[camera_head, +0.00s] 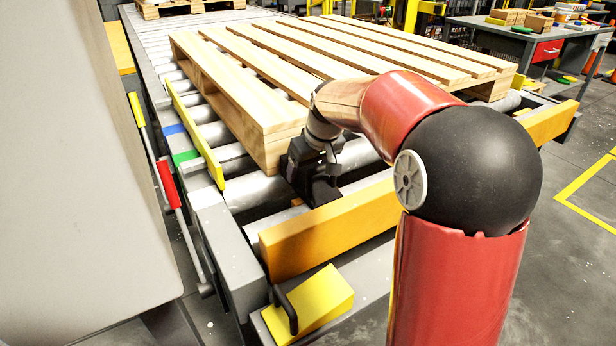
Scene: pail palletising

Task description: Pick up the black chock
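My gripper (313,172) points down at the near corner of the wooden pallet, over the rollers and just behind the orange end bar. A dark wedge-like shape, seemingly the black chock (325,192), shows directly under it, close to the bar. Gripper and chock are both black and run together in this view. The fingertips are hidden, so I cannot tell whether they are open or shut on the chock.
The wooden pallet (262,112) lies on the roller conveyor (252,190). The orange bar (330,232) crosses the conveyor's near end. A yellow wedge (318,303) with a black handle sits in front. A workbench (505,28) stands at the back right; floor at right is clear.

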